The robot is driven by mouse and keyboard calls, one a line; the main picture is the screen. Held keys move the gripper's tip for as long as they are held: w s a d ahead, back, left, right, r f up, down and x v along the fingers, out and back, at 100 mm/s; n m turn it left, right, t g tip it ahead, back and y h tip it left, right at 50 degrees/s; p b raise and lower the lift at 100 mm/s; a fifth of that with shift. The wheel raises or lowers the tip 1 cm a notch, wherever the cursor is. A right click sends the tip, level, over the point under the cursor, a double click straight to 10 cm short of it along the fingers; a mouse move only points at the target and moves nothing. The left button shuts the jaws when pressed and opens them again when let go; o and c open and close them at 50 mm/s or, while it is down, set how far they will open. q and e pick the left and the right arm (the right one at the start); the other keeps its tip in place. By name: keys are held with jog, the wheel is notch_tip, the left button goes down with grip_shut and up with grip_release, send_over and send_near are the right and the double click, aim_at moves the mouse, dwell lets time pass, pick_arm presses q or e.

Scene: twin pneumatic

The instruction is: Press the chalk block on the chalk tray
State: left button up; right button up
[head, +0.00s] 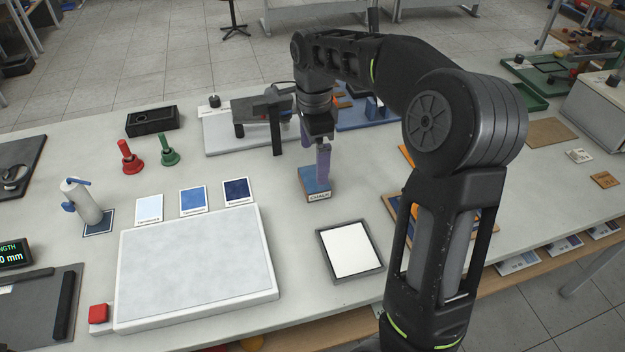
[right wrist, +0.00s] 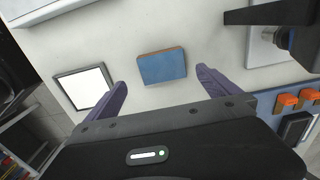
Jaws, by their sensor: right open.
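The chalk block (head: 312,188) is blue on top with a wooden front face marked CHALK, and stands on the table in the middle of the head view. It also shows in the right wrist view (right wrist: 162,67). My right gripper (head: 316,166) is over the block, pointing down, with purple fingers. In the right wrist view its open fingers (right wrist: 162,80) are apart on either side of the block, with nothing between them touching. A dark-framed tray with a white surface (head: 350,249) lies nearer and to the right of the block; no label on it is readable. My left gripper is out of view.
A large pale slab (head: 195,267) lies at the left front with a red button (head: 98,313). A red bell (head: 130,157) and a green bell (head: 168,150) stand behind it. Bare table lies between block and tray.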

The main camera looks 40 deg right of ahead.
aim_at(314, 177)
jog(key=shift+f, duration=1.25)
jog(key=shift+f, duration=0.1)
notch_tip(314, 177, down, 5)
jog(key=shift+w+d+p, duration=0.15)
jog(key=shift+p, duration=0.6)
jog(key=shift+c, duration=0.6)
jog(key=c, duration=1.3)
jog(key=shift+o, duration=0.2)
notch_tip(314, 177, up, 10)
jog(key=b, duration=0.1)
